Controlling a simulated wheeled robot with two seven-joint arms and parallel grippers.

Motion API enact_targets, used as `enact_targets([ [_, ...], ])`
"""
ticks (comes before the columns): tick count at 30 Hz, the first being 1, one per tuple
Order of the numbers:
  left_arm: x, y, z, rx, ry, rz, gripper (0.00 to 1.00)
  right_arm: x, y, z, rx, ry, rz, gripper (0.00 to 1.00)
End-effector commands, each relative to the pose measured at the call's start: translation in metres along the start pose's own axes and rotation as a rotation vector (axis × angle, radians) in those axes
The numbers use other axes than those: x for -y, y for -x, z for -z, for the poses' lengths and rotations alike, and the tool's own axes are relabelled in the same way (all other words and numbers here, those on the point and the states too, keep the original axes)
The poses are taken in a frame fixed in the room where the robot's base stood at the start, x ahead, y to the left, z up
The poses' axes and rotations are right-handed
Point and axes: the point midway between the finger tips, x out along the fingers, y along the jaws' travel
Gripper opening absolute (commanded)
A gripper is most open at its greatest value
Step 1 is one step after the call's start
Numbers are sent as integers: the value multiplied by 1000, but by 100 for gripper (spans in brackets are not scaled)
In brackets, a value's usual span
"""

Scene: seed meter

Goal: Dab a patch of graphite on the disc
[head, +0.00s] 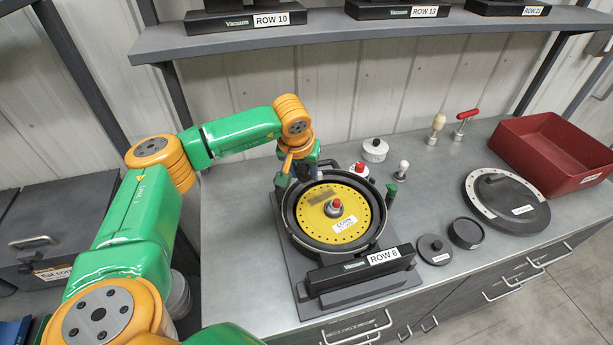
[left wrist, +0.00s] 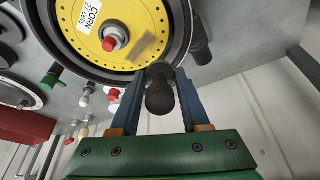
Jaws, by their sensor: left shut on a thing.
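The yellow seed disc (head: 318,218), labelled CORN, lies in the round black housing (head: 293,234) of the ROW 8 meter, with a red-tipped hub at its centre. A grey smudged patch (head: 322,198) shows on the disc's far side, and also in the left wrist view (left wrist: 147,45). My left gripper (head: 305,170) is over the far left edge of the housing. Its blue fingers (left wrist: 157,95) are shut on a dark, round-ended dabber (left wrist: 160,97). The dabber's far end overlaps the disc's rim beside the patch; I cannot tell whether it touches. My right gripper is out of view.
Right of the meter stand a white pot (head: 375,150), small knobbed tools, black round cups (head: 465,233), a dark plate (head: 508,200) and a red bin (head: 555,150). Bench left of the meter is clear.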

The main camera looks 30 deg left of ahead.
Motion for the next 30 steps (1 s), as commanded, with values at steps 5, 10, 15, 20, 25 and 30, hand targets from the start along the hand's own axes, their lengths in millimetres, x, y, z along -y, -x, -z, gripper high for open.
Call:
enact_targets([
  [5,0,0,0,0,0,0,0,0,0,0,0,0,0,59],
  [10,0,0,0,0,0,0,0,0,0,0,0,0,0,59],
  [15,3,-9,0,0,1,0,0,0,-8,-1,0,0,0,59],
  [20,8,-20,1,0,1,1,0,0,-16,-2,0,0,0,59],
  [25,9,-18,2,0,0,1,0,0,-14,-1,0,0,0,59],
  [30,2,-18,0,5,18,5,0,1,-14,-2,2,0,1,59],
])
